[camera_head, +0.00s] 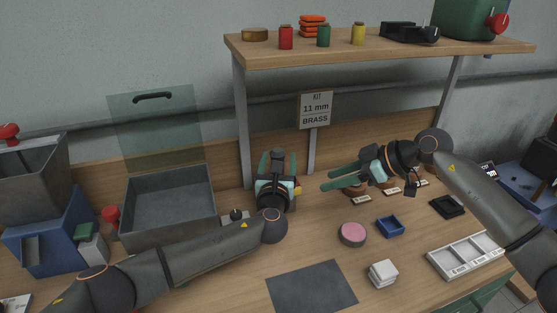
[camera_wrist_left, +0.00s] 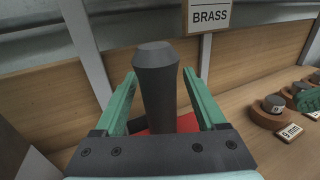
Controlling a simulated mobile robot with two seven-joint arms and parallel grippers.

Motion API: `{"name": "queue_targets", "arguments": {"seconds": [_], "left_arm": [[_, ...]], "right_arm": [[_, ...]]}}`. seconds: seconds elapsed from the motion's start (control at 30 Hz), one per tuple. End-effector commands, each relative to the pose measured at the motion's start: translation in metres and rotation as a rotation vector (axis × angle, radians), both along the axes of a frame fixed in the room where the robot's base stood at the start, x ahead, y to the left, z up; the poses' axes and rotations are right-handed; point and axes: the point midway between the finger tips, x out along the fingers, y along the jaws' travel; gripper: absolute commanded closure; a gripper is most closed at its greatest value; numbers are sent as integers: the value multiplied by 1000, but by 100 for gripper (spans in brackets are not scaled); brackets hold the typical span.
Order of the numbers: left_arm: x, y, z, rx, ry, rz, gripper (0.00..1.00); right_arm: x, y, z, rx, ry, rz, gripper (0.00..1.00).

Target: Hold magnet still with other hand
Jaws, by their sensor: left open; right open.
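I cannot tell for sure which thing is the magnet. In the left wrist view a dark grey post (camera_wrist_left: 158,95) with a wider, faceted head stands between the green fingers of my left gripper (camera_wrist_left: 159,78). The fingers are apart on either side of it, and its lower end is hidden by the gripper body. In the head view my left gripper (camera_head: 277,159) is at the back of the bench under the shelf, and the arm hides most of what it surrounds. My right gripper (camera_head: 326,181) is open and empty, pointing left above the bench, to the right of the left gripper.
A pink-topped round pad (camera_head: 352,233), a blue tray (camera_head: 390,226), white squares (camera_head: 383,273) and a dark mat (camera_head: 312,289) lie in front. A grey bin (camera_head: 170,237) stands left. A shelf (camera_head: 380,50) with jars overhangs the back. A compartment tray (camera_head: 466,255) lies right.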

Motion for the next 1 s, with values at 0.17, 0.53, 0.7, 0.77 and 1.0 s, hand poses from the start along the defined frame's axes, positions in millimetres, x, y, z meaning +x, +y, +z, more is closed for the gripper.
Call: {"name": "queue_targets", "arguments": {"seconds": [0.17, 0.53, 0.7, 0.77, 1.0], "left_arm": [[3, 0, 0, 1, -1, 0, 27], [3, 0, 0, 1, 0, 0, 46], [3, 0, 0, 1, 0, 0, 65], [3, 0, 0, 1, 0, 0, 72], [3, 0, 0, 1, 0, 0, 99]], "right_arm": [[0, 0, 0, 0, 0, 0, 50], [0, 0, 0, 0, 0, 0, 50], [0, 0, 0, 0, 0, 0, 50], [0, 0, 0, 0, 0, 0, 50], [0, 0, 0, 0, 0, 0, 50]]}}
